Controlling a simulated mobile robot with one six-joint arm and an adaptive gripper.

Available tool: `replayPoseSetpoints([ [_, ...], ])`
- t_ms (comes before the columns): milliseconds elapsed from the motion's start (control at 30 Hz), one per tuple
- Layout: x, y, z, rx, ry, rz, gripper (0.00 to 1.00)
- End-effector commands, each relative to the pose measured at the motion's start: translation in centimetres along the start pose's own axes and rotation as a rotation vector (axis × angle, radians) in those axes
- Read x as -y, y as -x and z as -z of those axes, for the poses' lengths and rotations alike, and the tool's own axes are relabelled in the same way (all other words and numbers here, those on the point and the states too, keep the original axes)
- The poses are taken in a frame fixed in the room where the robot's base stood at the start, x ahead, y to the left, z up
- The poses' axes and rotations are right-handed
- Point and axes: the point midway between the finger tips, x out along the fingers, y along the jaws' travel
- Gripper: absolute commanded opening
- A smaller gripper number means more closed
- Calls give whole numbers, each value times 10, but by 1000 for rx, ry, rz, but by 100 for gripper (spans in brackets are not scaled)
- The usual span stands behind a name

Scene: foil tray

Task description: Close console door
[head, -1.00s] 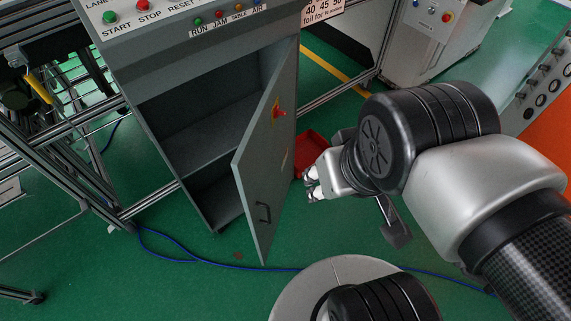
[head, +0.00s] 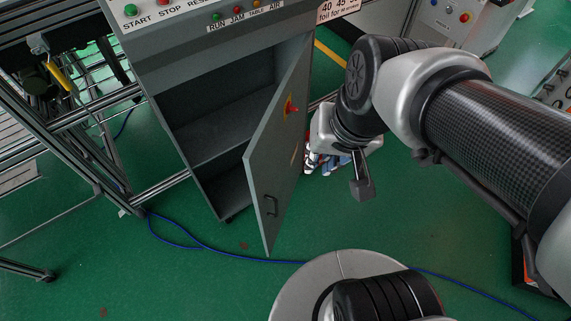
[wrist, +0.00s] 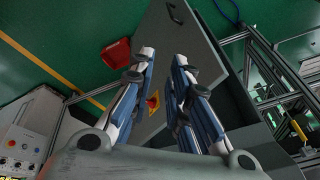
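The grey console door (head: 268,165) stands ajar, swung out from its right-hand hinge side. It has a dark handle (head: 270,207) near its lower free edge and a red knob on a yellow plate (head: 290,107). The console (head: 207,145) shows its dark, empty-looking shelved inside. My gripper (head: 312,165) is just right of the door, on its outer-face side; I cannot tell whether it touches. In the wrist view, my gripper's blue-and-white fingers (wrist: 163,54) are apart with nothing between them. The door (wrist: 210,60), handle (wrist: 174,11) and knob (wrist: 152,102) show beyond them.
A red bin (wrist: 115,53) sits on the green floor by the door. A blue cable (head: 215,250) runs across the floor in front of the console. Aluminium framing (head: 90,150) stands left, and another cabinet (head: 455,25) stands back right.

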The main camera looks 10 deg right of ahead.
Motion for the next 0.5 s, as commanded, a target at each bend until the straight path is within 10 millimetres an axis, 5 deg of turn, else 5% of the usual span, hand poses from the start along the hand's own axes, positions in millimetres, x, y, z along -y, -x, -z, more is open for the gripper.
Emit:
replayPoseSetpoints([
  [300,11,-83,60,181,-493,32,0],
  [500,-4,-157,71,269,-824,-13,0],
])
